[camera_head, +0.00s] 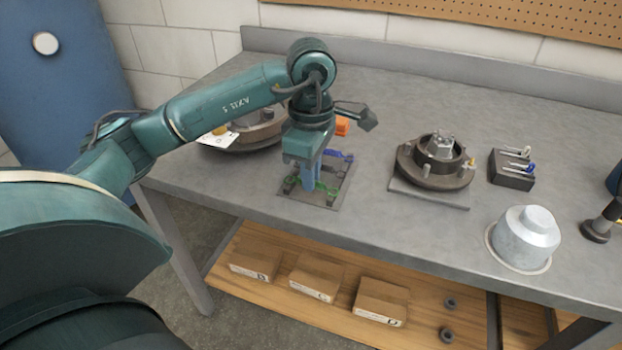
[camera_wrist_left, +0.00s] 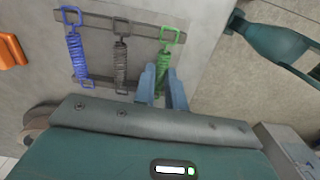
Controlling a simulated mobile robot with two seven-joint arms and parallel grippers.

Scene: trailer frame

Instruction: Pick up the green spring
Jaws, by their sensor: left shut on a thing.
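The green spring (camera_wrist_left: 168,48) lies at the right end of a row of springs in the left wrist view, with a square loop at its upper end. In the head view a bit of the green spring (camera_head: 322,187) shows at the front of the grey mat (camera_head: 338,200). My left gripper (camera_head: 308,192) points down over the mat. In the left wrist view its blue-grey fingers (camera_wrist_left: 163,84) are shut on the green spring, one on each side.
A dark grey spring (camera_wrist_left: 121,47) and a blue spring (camera_wrist_left: 77,52) lie beside the green one. An orange block (camera_head: 342,126) lies behind the mat. A round brake-like assembly (camera_head: 433,180), a dark holder (camera_head: 512,172) and a silver housing (camera_head: 524,240) stand to the right.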

